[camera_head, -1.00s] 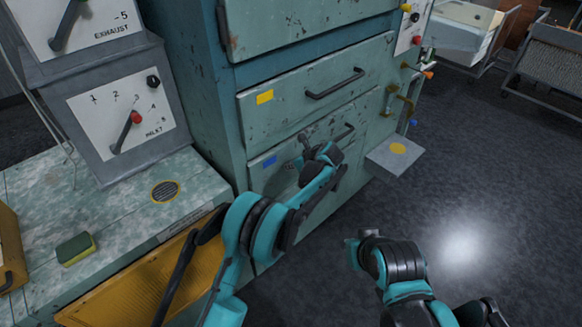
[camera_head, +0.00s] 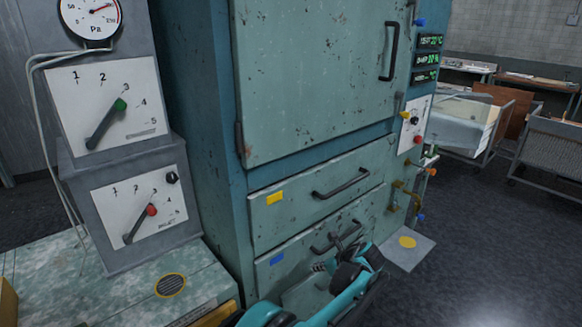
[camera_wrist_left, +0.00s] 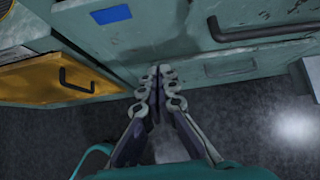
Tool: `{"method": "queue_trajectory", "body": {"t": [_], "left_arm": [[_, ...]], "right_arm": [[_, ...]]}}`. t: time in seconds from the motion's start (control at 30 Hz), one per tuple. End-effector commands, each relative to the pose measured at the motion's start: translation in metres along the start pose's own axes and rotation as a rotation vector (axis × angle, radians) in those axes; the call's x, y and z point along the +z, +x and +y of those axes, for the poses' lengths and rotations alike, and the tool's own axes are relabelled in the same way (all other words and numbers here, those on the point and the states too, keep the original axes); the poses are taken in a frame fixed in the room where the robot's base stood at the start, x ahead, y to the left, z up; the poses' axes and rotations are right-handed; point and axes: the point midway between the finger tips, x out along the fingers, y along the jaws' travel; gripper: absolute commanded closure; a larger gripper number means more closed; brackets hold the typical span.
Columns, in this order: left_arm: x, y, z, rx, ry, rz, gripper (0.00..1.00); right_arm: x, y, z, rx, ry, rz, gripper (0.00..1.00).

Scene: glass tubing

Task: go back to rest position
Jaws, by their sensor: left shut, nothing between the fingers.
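My left gripper (camera_wrist_left: 159,75) is shut and empty in the left wrist view, its two fingers together in front of the cabinet's lower part. In the head view my left arm comes up from the bottom edge, and its wrist is in front of the lower drawer (camera_head: 300,268) with the blue label. The fingers are small and hard to make out there. I cannot tell whether the gripper touches the drawer front. A dark drawer handle (camera_wrist_left: 265,32) is to the right of the fingers in the left wrist view. My right gripper is out of view.
The tall teal cabinet (camera_head: 310,90) fills the middle. Control boxes (camera_head: 112,105) stand on the worn bench (camera_head: 125,300) at left. Open dark floor (camera_head: 490,240) and carts (camera_head: 545,150) are further right.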

Motion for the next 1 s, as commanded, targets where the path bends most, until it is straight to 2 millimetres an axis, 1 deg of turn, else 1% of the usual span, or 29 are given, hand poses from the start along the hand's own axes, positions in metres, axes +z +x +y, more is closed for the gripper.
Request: {"method": "queue_trajectory", "body": {"t": [0.03, 0.07, 0.17, 0.2, 0.27, 0.3, 0.37, 0.4, 0.47, 0.5, 0.57, 0.6, 0.63, 0.73, 0.83, 0.9, 1.0], "left_arm": [[0.012, -0.003, 0.01, 0.001, -0.043, 0.01, 1.0], [0.019, -0.005, 0.016, 0.0, -0.079, 0.021, 1.0], [0.05, -0.016, 0.049, -0.001, -0.253, 0.067, 1.0], [0.062, -0.021, 0.066, 0.0, -0.339, 0.09, 1.0], [0.079, -0.03, 0.092, 0.002, -0.474, 0.124, 1.0], [0.088, -0.036, 0.11, 0.004, -0.563, 0.146, 1.0], [0.099, -0.044, 0.138, 0.01, -0.699, 0.18, 1.0], [0.105, -0.051, 0.156, 0.013, -0.79, 0.201, 1.0], [0.112, -0.06, 0.184, 0.022, -0.928, 0.232, 1.0], [0.115, -0.066, 0.203, 0.028, -1.021, 0.253, 1.0], [0.117, -0.075, 0.231, 0.038, -1.161, 0.282, 1.0], [0.117, -0.081, 0.249, 0.047, -1.255, 0.302, 1.0], [0.116, -0.085, 0.263, 0.053, -1.325, 0.317, 1.0], [0.108, -0.098, 0.306, 0.077, -1.562, 0.365, 1.0], [0.094, -0.109, 0.346, 0.105, -1.801, 0.412, 1.0], [0.08, -0.115, 0.371, 0.126, -1.968, 0.444, 1.0], [0.06, -0.12, 0.399, 0.154, -2.182, 0.487, 1.0]], "right_arm": [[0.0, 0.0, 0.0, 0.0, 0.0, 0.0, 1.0], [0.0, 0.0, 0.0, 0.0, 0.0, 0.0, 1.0], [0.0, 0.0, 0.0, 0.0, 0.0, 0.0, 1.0], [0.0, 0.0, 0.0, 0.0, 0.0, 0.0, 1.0], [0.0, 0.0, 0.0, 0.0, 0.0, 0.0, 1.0], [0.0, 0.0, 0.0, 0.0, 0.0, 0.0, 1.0], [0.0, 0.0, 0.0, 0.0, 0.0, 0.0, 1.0], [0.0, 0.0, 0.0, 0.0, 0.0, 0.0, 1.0], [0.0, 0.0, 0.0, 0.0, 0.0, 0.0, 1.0], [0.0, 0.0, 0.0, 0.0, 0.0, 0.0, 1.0], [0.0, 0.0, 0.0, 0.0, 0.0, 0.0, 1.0], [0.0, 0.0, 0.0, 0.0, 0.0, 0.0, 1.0], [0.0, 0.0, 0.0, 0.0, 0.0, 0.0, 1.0], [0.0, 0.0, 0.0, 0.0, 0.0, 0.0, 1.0], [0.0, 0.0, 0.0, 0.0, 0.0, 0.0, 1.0], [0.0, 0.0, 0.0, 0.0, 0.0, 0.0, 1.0], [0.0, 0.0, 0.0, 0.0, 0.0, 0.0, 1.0]]}}
